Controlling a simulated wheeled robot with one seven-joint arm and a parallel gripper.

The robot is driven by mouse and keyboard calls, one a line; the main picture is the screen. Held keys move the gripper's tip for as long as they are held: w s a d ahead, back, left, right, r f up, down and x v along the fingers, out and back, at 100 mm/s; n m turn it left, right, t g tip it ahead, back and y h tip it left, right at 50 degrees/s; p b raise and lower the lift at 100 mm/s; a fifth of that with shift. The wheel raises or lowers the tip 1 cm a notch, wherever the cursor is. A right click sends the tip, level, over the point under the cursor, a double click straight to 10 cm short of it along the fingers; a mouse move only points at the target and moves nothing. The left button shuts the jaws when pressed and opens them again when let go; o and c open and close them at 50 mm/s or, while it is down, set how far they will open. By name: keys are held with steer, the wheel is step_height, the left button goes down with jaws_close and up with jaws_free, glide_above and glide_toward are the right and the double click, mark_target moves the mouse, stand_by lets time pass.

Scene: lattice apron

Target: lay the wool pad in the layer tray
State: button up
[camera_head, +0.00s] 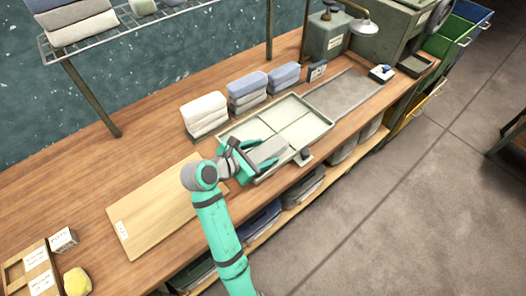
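The layer tray (322,125) is a pale, shallow tray with low walls and dividers, lying on the wooden bench. A grey pad (270,149), which looks like the wool pad, is at the tray's near-left compartment. My gripper (267,155) reaches over the tray's left side, with one teal finger along each long side of the pad. Whether the fingers press on the pad, and whether the pad rests on the tray floor or hangs just above it, cannot be told. Part of the pad and the compartment is hidden by the gripper.
Folded stacks in white (204,112) and blue-grey (247,92) stand behind the tray. A grey mat (342,95) lies to its right, a wooden board (150,210) to its left. A wire shelf (120,32) hangs above the bench at upper left. A lamp (363,29) stands at the back.

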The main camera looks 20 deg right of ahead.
steer(key=v, duration=1.2)
stand_by(0.3)
stand_by(0.3)
